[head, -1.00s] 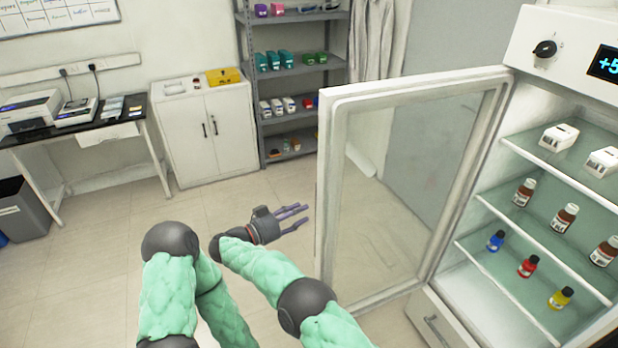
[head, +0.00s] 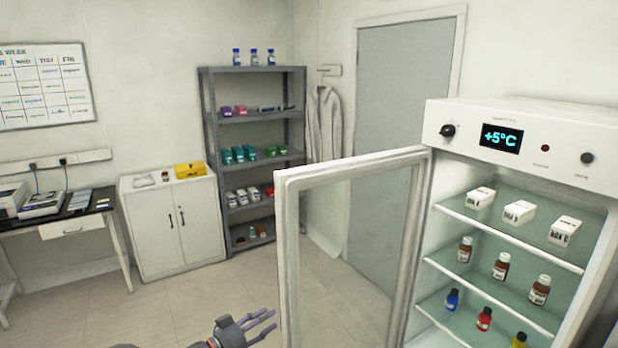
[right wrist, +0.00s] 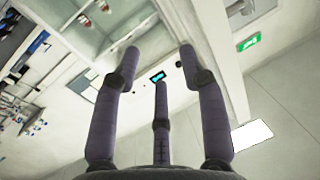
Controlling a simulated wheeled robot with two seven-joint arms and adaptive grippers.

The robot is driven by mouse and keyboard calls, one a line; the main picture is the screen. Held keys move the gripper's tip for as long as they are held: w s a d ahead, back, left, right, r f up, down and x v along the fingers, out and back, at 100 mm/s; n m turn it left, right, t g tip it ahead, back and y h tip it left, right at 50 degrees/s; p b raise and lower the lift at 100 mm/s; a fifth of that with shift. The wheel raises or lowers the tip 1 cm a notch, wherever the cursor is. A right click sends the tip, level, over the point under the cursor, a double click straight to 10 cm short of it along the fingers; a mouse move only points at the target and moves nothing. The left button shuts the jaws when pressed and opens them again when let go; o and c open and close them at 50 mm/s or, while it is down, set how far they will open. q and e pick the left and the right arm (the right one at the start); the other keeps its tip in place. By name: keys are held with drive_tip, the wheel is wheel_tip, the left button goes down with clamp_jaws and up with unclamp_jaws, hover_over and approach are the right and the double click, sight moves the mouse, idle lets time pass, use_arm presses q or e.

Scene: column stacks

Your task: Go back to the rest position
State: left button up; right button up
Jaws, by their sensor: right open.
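My right gripper (head: 262,325) shows at the bottom of the head view, left of the open fridge door (head: 290,240). It is dark, with purple-grey fingers pointing right. In the right wrist view its fingers (right wrist: 160,62) are spread apart, with nothing between them. My left gripper is not in view.
The fridge (head: 455,118) stands open at the right, with white boxes (head: 519,212), brown bottles (head: 501,266) and coloured bottles (head: 484,319) on its shelves. A grey rack (head: 207,130) and a white cabinet (head: 160,235) stand at the back. Floor (head: 130,315) in front is clear.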

drive_tip(key=w+d+f+n+t+y, duration=0.3)
drive_tip(key=w+d+f+n+y, duration=0.15)
drive_tip(key=w+d+f, duration=0.5)
drive_tip(key=s+d+f+n+g+y, duration=0.1)
drive_tip(key=s+d+f+g+y, duration=0.15)
drive_tip(key=d+f, duration=0.4)
drive_tip(key=s+d+f+n+g+y, duration=0.1)
drive_tip(key=s+d+f+y, duration=0.25)
drive_tip(key=f, duration=0.65)
drive_tip(key=s+d+f+g+y, duration=0.25)
drive_tip(key=s+f, duration=0.25)
drive_tip(key=s, duration=0.4)
drive_tip(key=s+d+f+g+y, duration=0.1)
drive_tip(key=s+d+f+g, duration=0.15)
drive_tip(key=s+f, duration=0.55)
drive_tip(key=s+a+r+g+y, duration=0.1)
drive_tip(key=s+r+g, duration=0.1)
drive_tip(key=s, duration=0.9)
drive_tip(key=s+a+r+g+y, duration=0.1)
drive_tip(key=s+g, duration=0.3)
drive_tip(key=s, duration=0.8)
drive_tip(key=shift+a+r+n+y+b, duration=0.3)
drive_tip(key=shift+r+n+y, duration=0.1)
drive_tip(key=shift+y, duration=0.3)
